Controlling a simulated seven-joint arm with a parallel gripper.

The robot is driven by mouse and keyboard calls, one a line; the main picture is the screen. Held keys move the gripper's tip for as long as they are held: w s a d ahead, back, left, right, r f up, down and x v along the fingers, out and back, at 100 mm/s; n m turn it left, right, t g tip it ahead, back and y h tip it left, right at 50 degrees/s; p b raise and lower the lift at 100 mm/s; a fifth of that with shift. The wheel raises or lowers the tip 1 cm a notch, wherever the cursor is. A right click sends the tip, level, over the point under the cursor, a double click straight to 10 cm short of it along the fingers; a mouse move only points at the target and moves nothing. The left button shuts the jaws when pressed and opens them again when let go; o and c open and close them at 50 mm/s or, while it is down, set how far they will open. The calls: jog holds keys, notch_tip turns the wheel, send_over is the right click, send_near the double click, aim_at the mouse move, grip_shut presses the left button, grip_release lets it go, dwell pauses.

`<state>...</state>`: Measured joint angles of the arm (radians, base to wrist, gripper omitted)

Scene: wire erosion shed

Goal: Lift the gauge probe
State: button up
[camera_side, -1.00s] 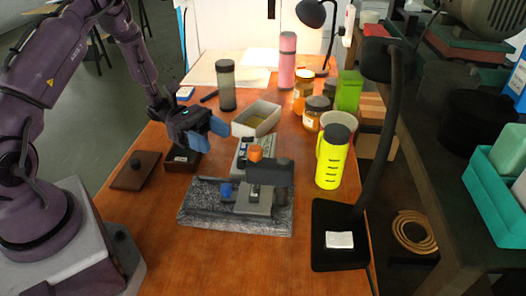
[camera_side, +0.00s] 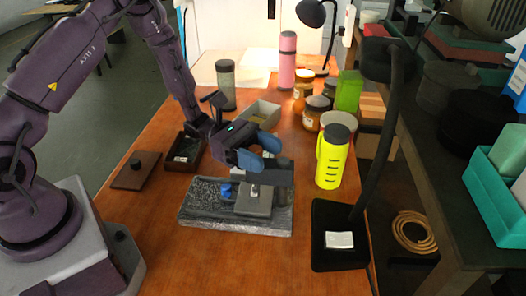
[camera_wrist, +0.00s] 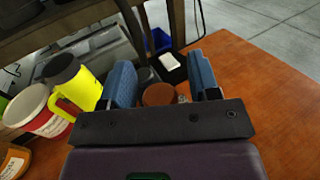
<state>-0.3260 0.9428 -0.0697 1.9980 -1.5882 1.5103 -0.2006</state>
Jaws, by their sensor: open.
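My gripper (camera_side: 262,152) is open above the measuring fixture on the speckled stone plate (camera_side: 200,212). In the wrist view my gripper's two blue fingers (camera_wrist: 161,78) stand apart on either side of a round orange-brown top (camera_wrist: 158,95), which I take to be the gauge probe's. I cannot tell whether they touch it. In the side view my gripper hides that orange top. The fixture has a grey block (camera_side: 254,203), a blue knob (camera_side: 226,190) and a dark upright part (camera_side: 284,178), which stay in sight.
A yellow bottle (camera_side: 332,160) and a black lamp (camera_side: 340,235) stand right. Behind are a pale tray (camera_side: 265,113), jars (camera_side: 314,112) and a grey tumbler (camera_side: 226,85). The front-left table is clear.

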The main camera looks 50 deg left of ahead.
grip_shut()
jog(key=shift+r, duration=1.4)
grip_release()
jog(key=shift+a, duration=0.1)
jog(key=v, duration=1.2)
jog(key=shift+a, duration=0.35)
jog(key=shift+s, duration=0.1)
